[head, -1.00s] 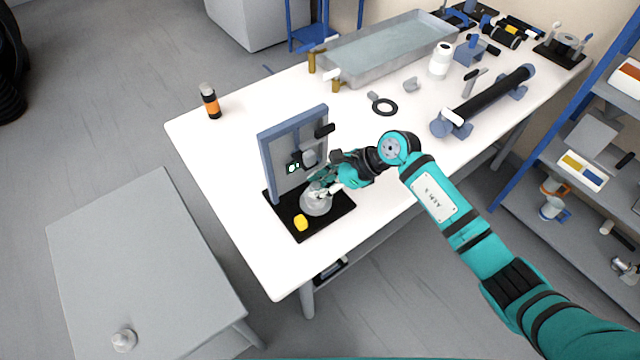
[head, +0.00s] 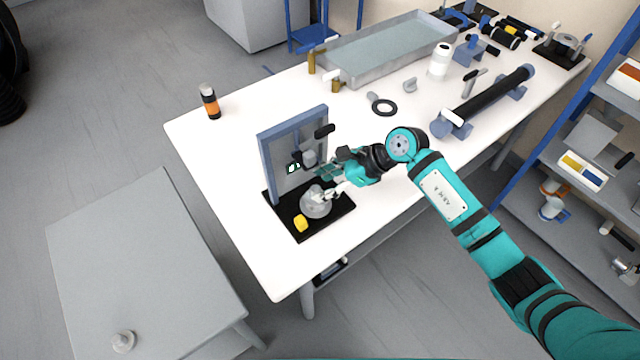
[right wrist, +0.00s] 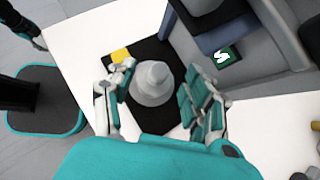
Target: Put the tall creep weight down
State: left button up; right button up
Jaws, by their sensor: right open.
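A grey stepped weight with a knob on top (head: 315,206), which I take for the tall creep weight, stands upright on the black base (head: 300,233) of a framed test stand (head: 295,155). It also shows in the right wrist view (right wrist: 153,82). My right gripper (head: 332,184) is open and just above and behind the weight. In the right wrist view its fingers (right wrist: 150,92) are spread with the weight between and beyond them. The weight appears free of both fingers. My left gripper is out of view.
A yellow piece (head: 300,223) sits on the base beside the weight. A smaller pale weight (head: 123,341) stands on the grey side table (head: 140,255). An orange-banded bottle (head: 210,102) stands on the white table (head: 240,180). Its front left is clear.

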jog(key=v, duration=1)
jog(key=shift+r, duration=0.15)
